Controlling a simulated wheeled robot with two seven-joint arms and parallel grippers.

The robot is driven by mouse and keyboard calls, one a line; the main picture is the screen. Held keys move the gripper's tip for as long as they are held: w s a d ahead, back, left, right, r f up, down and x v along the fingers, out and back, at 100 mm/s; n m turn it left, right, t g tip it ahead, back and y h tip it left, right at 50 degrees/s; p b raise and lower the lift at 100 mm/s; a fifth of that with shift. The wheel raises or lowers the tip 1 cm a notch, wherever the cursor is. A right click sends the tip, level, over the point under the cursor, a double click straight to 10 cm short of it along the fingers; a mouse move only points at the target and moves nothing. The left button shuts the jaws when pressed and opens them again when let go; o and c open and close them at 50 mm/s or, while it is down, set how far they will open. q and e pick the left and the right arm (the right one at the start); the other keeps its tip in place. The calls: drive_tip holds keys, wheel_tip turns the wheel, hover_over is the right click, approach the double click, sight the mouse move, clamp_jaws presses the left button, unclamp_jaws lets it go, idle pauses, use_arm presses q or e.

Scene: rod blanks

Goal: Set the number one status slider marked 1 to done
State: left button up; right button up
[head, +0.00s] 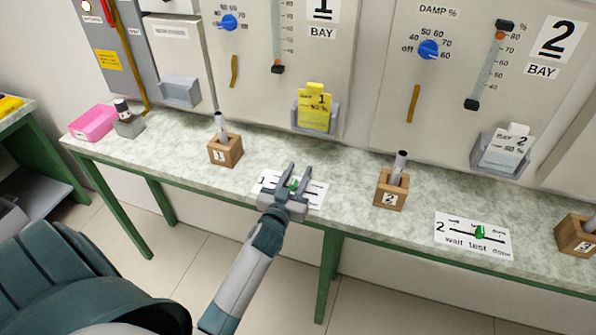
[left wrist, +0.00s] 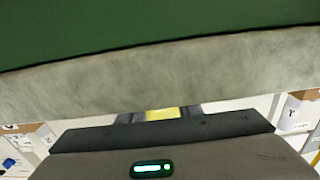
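The number one status slider is a white plate (head: 316,191) marked 1, lying flat on the bench near its front edge. Its green knob (head: 293,184) shows between the fingers of my left gripper. My left gripper (head: 299,168) is over this plate with its two fingers apart. I cannot tell whether a finger touches the knob. The gripper hides most of the plate's scale and words. The left wrist view shows the pale bench top (left wrist: 160,75) and the gripper's housing, but not the knob. My right gripper is not in view.
Wooden block 1 (head: 225,155) with a rod stands left of the plate, wooden block 2 (head: 390,190) with a rod to its right. A second slider plate (head: 462,246), marked 2, has its green knob near the middle. A yellow card (head: 313,110) sits in a wall holder behind.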

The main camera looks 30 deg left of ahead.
sight(319, 185)
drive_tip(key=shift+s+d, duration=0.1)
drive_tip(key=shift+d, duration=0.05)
use_arm(q)
clamp_jaws()
drive_tip(key=shift+w+d, duration=0.1)
drive_tip(key=shift+d, duration=0.05)
drive_tip(key=d, duration=0.3)
drive_tip(key=w+d, duration=0.1)
drive_tip(key=d, duration=0.2)
drive_tip(key=shift+w+b, duration=0.2)
drive_tip(key=shift+b, duration=0.15)
drive_tip(key=shift+a, duration=0.1)
drive_tip(key=shift+c, duration=0.3)
unclamp_jaws()
drive_tip(key=shift+o, duration=0.3)
drive_tip(key=shift+d, duration=0.2)
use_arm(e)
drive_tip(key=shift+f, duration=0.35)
use_arm(q)
drive_tip(key=shift+a, duration=0.15)
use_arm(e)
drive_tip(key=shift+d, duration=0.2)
use_arm(q)
drive_tip(key=shift+s, duration=0.1)
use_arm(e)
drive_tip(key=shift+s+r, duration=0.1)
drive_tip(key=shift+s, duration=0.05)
